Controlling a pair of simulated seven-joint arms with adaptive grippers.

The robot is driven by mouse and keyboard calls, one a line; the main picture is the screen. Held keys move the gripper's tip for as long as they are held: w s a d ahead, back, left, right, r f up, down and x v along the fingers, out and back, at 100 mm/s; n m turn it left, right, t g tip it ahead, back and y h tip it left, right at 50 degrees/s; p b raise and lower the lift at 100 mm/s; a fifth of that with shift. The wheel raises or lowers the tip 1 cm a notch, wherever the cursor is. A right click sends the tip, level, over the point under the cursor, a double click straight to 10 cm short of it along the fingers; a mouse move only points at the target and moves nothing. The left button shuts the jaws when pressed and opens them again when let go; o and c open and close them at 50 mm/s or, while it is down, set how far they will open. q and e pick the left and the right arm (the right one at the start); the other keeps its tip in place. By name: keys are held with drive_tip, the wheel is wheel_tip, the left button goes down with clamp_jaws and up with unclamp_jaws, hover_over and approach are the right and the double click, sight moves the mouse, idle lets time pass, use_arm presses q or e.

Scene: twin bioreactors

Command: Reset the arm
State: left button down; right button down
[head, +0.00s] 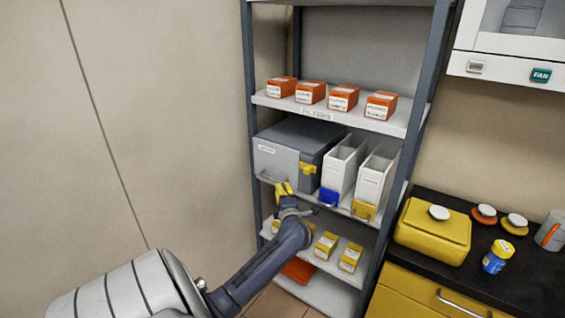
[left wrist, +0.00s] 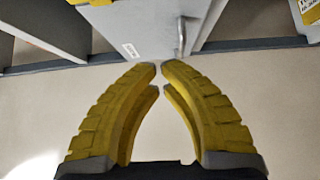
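My left arm reaches in from the lower left in the head view. My left gripper (head: 284,187) is in front of the shelving unit, just below the front of a grey box (head: 280,160). In the left wrist view, the yellow fingers of my left gripper (left wrist: 159,67) curve in until their tips almost meet, with nothing seen between them. The grey box (left wrist: 150,30) with its label and a metal handle shows beyond the tips. I cannot tell whether the tips touch it. My right gripper is in neither view.
The shelving unit (head: 427,75) holds orange filter boxes (head: 343,98), white holders (head: 341,168) and small yellow boxes (head: 350,258). A black counter (head: 520,275) on the right carries a yellow case (head: 433,232) and a blue jar (head: 497,257). Open space lies left, before the bare wall (head: 150,110).

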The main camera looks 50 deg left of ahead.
use_arm(q)
drive_tip(key=v, duration=0.3)
drive_tip(key=shift+d+r, duration=0.1)
drive_tip(key=shift+d, duration=0.15)
